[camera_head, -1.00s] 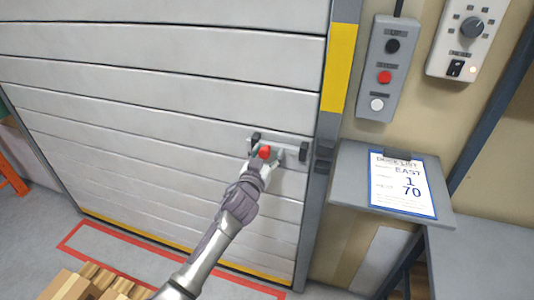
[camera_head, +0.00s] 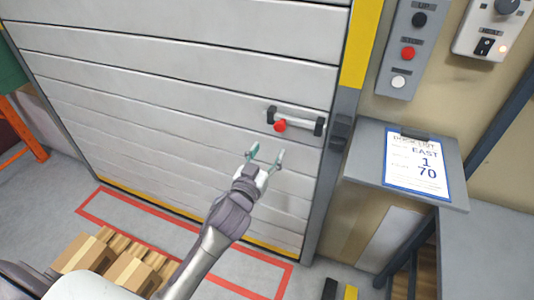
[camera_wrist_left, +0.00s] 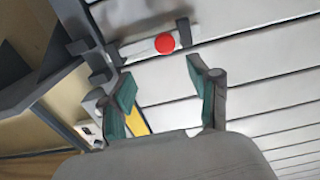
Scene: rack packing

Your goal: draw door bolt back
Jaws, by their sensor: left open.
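The door bolt (camera_head: 297,119) is a light bar between two dark brackets on the grey slatted door (camera_head: 180,75), near its right edge. Its red knob (camera_head: 280,126) sits at the left end of the bar, beside the left bracket. The knob also shows in the left wrist view (camera_wrist_left: 165,43), beyond my fingertips. My left gripper (camera_head: 266,154) is open and empty, below and a little left of the knob, apart from it. Its green-padded fingers (camera_wrist_left: 160,80) are spread in the left wrist view. The dark catch (camera_head: 341,132) is on the door frame to the right. My right gripper is out of view.
A grey shelf (camera_head: 362,170) with a clipboard sheet (camera_head: 417,165) juts out right of the door frame. A button box (camera_head: 405,50) hangs above it. Cardboard boxes (camera_head: 85,253) stand low at left, near red floor lines.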

